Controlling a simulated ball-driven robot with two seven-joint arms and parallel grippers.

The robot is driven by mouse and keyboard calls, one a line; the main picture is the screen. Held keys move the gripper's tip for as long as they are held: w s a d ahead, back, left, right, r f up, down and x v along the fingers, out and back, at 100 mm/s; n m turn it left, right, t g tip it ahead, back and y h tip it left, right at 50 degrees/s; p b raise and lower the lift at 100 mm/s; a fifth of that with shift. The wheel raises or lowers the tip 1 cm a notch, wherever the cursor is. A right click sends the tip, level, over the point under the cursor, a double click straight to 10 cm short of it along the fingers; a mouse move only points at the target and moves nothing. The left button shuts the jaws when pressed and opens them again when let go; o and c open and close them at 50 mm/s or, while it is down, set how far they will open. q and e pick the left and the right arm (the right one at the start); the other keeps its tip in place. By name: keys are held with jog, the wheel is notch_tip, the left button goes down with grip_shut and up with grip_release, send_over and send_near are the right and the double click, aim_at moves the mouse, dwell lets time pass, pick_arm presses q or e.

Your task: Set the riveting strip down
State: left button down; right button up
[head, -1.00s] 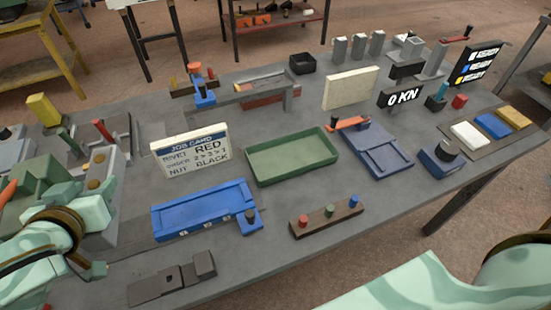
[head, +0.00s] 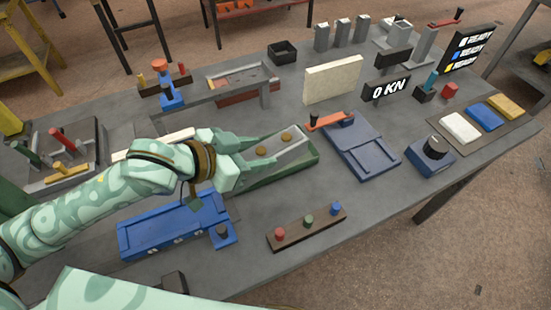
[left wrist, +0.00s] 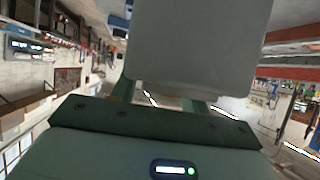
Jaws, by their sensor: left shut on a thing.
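The riveting strip (head: 277,151) is a flat grey piece with two brass-coloured round rivets on top. It lies over the green tray (head: 290,170); I cannot tell whether it touches the tray floor. My left gripper (head: 240,155) is shut on the strip's left end, and my gripper and forearm hide the tray's left part. In the left wrist view a pale grey plate, the strip (left wrist: 198,45), stands out from between the fingers and fills the upper middle. My right gripper is not in view.
A blue fixture (head: 165,228) sits in front of my left forearm. A dark block with coloured buttons (head: 308,227) lies in front of the tray. A blue clamp plate (head: 362,150) is to its right, and a cream panel (head: 333,80) stands behind. The job card is mostly hidden.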

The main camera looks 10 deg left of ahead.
aim_at(263, 141)
pick_arm(q)
jog(key=shift+s+d+f+m+g+h, duration=0.35)
jog(key=shift+s+d+m+g+h, duration=0.2)
jog(key=shift+m, duration=0.25)
jog(key=shift+f+b, duration=0.25)
jog(key=shift+b, duration=0.05)
jog(key=shift+m+g, duration=0.25)
jog(key=shift+m, duration=0.05)
jog(key=w+f+b, duration=0.2)
jog(key=w+f, duration=0.2)
jog(key=w+a+f+b, duration=0.1)
jog(key=w+f+b, duration=0.2)
jog(key=w+f, duration=0.1)
jog(key=w+a+f+b, duration=0.1)
jog(key=w+f+b, duration=0.1)
jog(key=w+f, duration=0.2)
jog(key=shift+w+f+b, duration=0.3)
jog(key=shift+w, duration=0.2)
jog(key=c, duration=0.7)
grip_release()
